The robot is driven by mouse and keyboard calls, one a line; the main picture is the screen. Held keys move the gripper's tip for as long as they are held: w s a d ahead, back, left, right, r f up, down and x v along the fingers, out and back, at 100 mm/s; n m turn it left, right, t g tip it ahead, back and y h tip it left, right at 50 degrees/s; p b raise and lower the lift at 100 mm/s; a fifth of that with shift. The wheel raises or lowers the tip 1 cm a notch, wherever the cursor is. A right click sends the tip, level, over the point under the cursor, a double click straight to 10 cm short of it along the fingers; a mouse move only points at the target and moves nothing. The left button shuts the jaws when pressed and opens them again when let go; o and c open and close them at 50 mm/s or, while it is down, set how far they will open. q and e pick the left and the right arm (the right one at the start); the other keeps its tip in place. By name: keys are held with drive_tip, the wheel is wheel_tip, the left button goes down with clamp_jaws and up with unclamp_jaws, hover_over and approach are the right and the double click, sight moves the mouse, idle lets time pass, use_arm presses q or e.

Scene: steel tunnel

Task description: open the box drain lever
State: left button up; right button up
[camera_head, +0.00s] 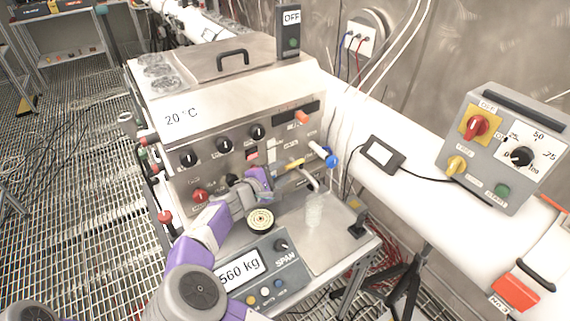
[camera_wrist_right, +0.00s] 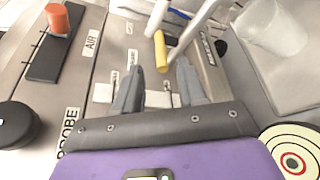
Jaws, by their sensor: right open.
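The steel box (camera_head: 225,115) stands on a table, marked 20 °C. On its lower right front are a yellow-ended lever (camera_head: 295,163) above a bent metal spout and a white lever with a blue end (camera_head: 329,159). I cannot read which label says drain. My right gripper (camera_head: 268,178) is close to the box front, just left of the yellow lever. In the wrist view its two grey fingers (camera_wrist_right: 160,88) are apart with nothing between them. The yellow end (camera_wrist_right: 161,52) lies just beyond the fingertips, seemingly not touched. My left gripper is out of view.
A clear cup (camera_head: 315,210) stands below the spout. A scale display (camera_head: 255,265) reads 560 kg, and a round target disc (camera_head: 261,220) sits beside my wrist. An orange knob (camera_wrist_right: 57,20) is to the left in the wrist view. A grey control box (camera_head: 503,150) is at right.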

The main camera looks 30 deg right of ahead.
sight(287, 168)
drive_tip(key=x, duration=0.4)
drive_tip(key=shift+a+f, duration=0.1)
drive_tip(key=shift+f, duration=0.1)
drive_tip(key=shift+d+r, duration=0.1)
drive_tip(key=shift+d, duration=0.15)
drive_tip(key=shift+w, duration=0.1)
drive_tip(key=shift+b, duration=0.3)
clamp_jaws()
